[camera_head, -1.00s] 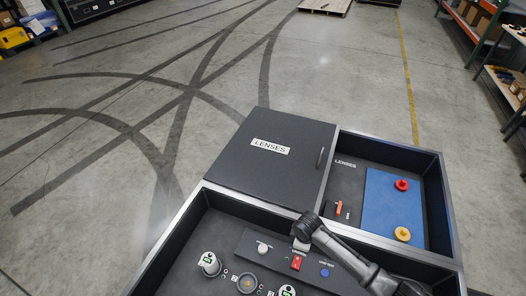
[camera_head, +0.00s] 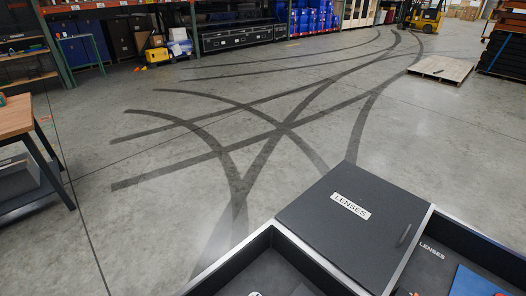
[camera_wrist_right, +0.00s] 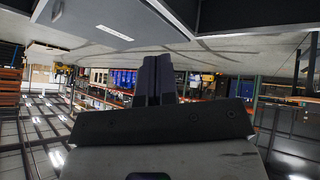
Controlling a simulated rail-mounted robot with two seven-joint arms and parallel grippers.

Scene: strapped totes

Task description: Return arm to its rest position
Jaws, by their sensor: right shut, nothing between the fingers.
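My right gripper (camera_wrist_right: 160,80) shows in the right wrist view with its two dark fingers together and nothing between them. It is clear of the dark case, part of which shows above it in that view. No arm of mine shows in the head view now, and my left gripper is in neither current view. The grey case with the closed lid marked LENSES (camera_head: 352,222) stands at the lower right of the head view.
An open compartment (camera_head: 262,280) lies in front of the lid, and another compartment with a blue panel (camera_head: 470,283) is to its right. A wooden-topped table (camera_head: 18,118) stands at the left. A pallet (camera_head: 440,69) lies at the far right. The concrete floor between is clear.

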